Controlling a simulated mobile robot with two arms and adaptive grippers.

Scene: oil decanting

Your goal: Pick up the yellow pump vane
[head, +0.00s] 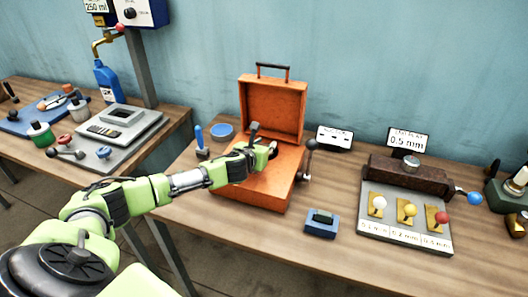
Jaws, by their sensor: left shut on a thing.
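My left gripper (264,142) is at the front of the raised lid of an orange box (247,194). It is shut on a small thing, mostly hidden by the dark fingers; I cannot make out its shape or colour. I cannot pick out a yellow pump vane for certain. A yellow knob (410,209) stands on a yellow plate in the grey panel (376,228) at the right, between a white knob (379,203) and a red knob (442,217). My right gripper is not in view.
A black-knobbed lever (310,146) stands at the box's right side. A blue block (322,223) lies in front. A blue-handled tool (199,138) and blue round dish (222,131) are to the left.

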